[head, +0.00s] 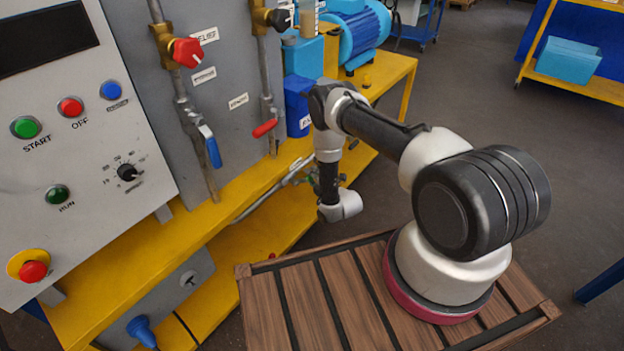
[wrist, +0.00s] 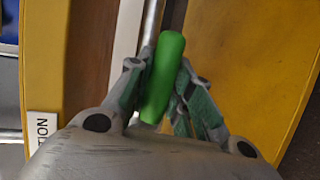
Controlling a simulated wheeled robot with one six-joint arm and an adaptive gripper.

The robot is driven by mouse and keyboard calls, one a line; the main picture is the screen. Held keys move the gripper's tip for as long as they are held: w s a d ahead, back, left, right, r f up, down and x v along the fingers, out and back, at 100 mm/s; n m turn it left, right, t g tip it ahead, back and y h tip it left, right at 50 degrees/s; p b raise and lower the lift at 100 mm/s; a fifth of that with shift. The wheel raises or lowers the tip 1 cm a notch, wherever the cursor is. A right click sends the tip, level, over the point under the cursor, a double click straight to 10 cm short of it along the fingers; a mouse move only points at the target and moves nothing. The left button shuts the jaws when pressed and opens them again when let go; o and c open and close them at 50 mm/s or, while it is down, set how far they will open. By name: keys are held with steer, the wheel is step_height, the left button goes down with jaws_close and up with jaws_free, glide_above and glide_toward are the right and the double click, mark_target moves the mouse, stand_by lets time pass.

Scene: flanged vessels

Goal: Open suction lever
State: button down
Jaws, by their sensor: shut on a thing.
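The suction lever is a green handle (wrist: 163,76) in the wrist view, between the two fingers of my gripper (wrist: 158,92). My gripper is shut on it, with a finger at each side. The handle stands slightly tilted, near a metal pipe (wrist: 152,22). A white label (wrist: 42,130) ending in "TION" is at the lower left. In the head view my gripper (head: 314,178) is low beside the yellow bench, mostly hidden by my wrist. The green handle cannot be made out clearly there.
A blue lever (head: 210,146) and a red lever (head: 265,128) hang on pipes on the grey panel. A red relief knob (head: 188,53) is above. The yellow bench (head: 185,243) edge runs close to my arm. Open floor lies at the right.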

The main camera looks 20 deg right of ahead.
steer(key=shift+r+n, duration=0.3)
stand_by(0.5)
steer(key=c, duration=1.3)
jaws_free()
steer(key=shift+r, duration=0.1)
steer(key=shift+o, duration=0.2)
steer(key=v, duration=1.2)
steer(key=shift+s+a+f, duration=0.1)
steer(key=shift+a+f, duration=0.05)
steer(key=shift+f, duration=0.05)
